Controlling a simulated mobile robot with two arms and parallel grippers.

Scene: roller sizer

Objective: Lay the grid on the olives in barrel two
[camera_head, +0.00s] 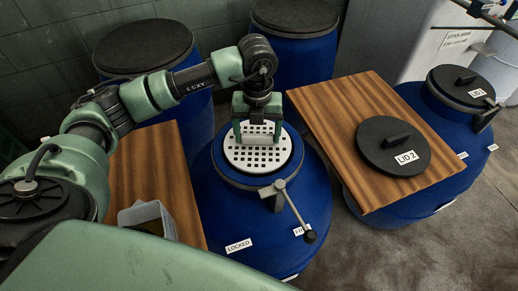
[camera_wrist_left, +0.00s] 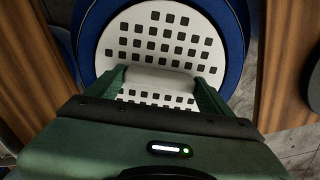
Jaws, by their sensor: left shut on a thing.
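The grid (camera_head: 262,158) is a round white disc with square holes. It lies level in the mouth of the open blue barrel (camera_head: 222,220) at the centre of the head view. My left gripper (camera_head: 257,136) is over the grid, its green fingers shut on the grid's raised white handle. In the left wrist view the grid (camera_wrist_left: 168,37) fills the barrel mouth, with the handle between the fingers (camera_wrist_left: 160,80). The olives are hidden under the grid. Whether the grid touches them I cannot tell. My right gripper is not in view.
A lever clamp (camera_head: 290,205) sticks out at the barrel's front. A black lid marked LID 2 (camera_head: 392,146) lies on the wooden board (camera_head: 350,100) at the right. A grey container (camera_head: 148,216) stands on the left board. Other lidded blue barrels stand behind and at right.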

